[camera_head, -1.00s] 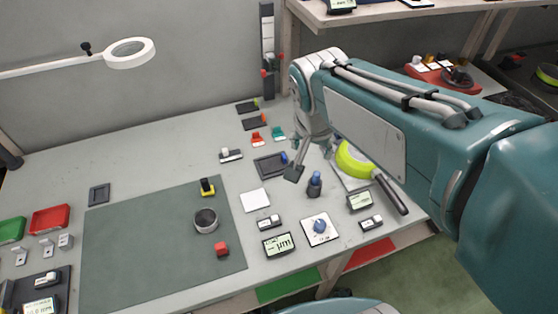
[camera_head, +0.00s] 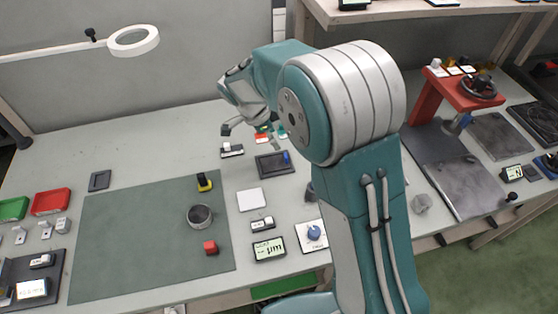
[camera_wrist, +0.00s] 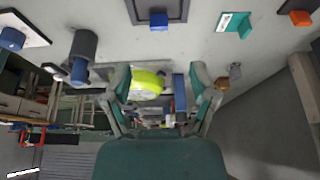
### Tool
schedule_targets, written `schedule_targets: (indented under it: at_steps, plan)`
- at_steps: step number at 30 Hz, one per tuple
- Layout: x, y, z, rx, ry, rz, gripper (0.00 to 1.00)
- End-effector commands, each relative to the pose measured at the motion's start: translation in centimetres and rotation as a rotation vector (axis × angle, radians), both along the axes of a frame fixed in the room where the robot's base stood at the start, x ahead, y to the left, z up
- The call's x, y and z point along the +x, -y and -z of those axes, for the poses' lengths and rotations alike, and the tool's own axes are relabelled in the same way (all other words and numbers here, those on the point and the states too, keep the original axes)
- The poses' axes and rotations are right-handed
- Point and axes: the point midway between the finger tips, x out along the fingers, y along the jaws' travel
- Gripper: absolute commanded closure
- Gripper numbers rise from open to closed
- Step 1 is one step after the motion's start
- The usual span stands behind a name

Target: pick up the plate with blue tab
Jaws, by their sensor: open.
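The dark square plate with a blue tab (camera_head: 268,166) lies flat on the grey table, its blue tab (camera_head: 286,157) at the right side. In the wrist view the plate (camera_wrist: 176,10) is cut off at the top edge, with the tab (camera_wrist: 158,22) on its near side. My gripper (camera_head: 250,135) is open, above the table and beyond the plate in the head view. Its fingers (camera_wrist: 160,82) are spread in the wrist view, with the plate outside them. My arm hides the table just right of the plate.
A white square (camera_head: 250,199), a small black-and-white device (camera_head: 231,150) and red and teal tabbed pieces (camera_head: 262,138) lie near the plate. A dark blue-topped cylinder (camera_wrist: 82,48) stands nearby. A yellow-green round thing (camera_wrist: 147,84) shows beyond the fingers. The green mat (camera_head: 140,235) has free room.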

Motion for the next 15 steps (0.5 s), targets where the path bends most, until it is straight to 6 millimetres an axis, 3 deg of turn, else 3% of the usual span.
schedule_targets:
  at_steps: [4,15]
  plan:
    - [0.1,1.1,2.5,-0.001,-0.006,0.001,0.26]
    - [0.3,2.3,6.4,0.001,-0.007,0.0,0.26]
